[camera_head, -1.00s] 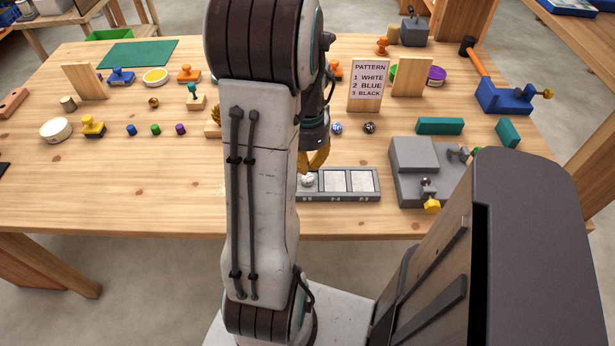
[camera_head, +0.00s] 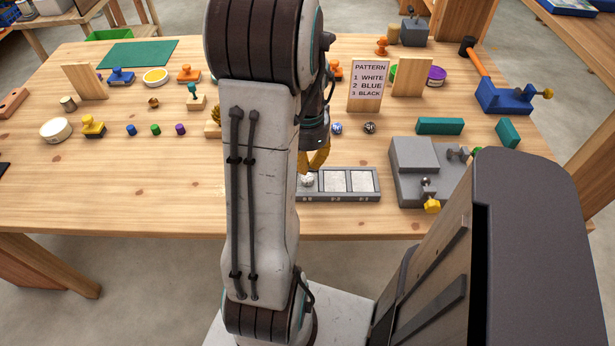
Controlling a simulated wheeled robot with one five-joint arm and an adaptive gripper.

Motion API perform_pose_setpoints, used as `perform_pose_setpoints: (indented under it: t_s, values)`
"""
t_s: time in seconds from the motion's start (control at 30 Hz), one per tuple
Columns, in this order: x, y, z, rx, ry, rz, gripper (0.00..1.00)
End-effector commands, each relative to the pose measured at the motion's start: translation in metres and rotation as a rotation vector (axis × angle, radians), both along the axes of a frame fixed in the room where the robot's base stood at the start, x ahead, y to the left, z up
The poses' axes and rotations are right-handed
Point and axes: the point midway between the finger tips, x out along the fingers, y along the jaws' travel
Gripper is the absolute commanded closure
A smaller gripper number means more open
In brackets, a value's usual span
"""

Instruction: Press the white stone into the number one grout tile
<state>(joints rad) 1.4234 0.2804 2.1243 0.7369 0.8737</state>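The white stone (camera_head: 307,180) is at the first, leftmost section of the grey tile tray (camera_head: 341,198). I cannot tell how deep it sits in the grout. The second grout tile (camera_head: 334,181) and third grout tile (camera_head: 362,181) are pale and bare. My gripper (camera_head: 313,160), with yellow fingers, points down just above the white stone. My arm hides part of it and the tray's left end, and I cannot see whether the fingers are apart or touch the stone. The pattern sign (camera_head: 369,84) reads 1 white, 2 blue, 3 black.
A blue stone (camera_head: 336,127) and a black stone (camera_head: 370,127) lie behind the tray. A grey block fixture (camera_head: 414,157) with a yellow knob stands right of the tray. Green blocks (camera_head: 440,126) lie farther back. The table's front left is clear.

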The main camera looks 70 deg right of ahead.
Motion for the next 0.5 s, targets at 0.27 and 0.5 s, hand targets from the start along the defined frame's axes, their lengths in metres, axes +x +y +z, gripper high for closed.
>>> perform_pose_setpoints:
  t_s: [0.27,0.5]
  values:
    - [0.000,0.000,0.006,-0.001,-0.001,0.000,1.00]
    - [0.000,0.000,0.023,-0.001,0.000,0.000,1.00]
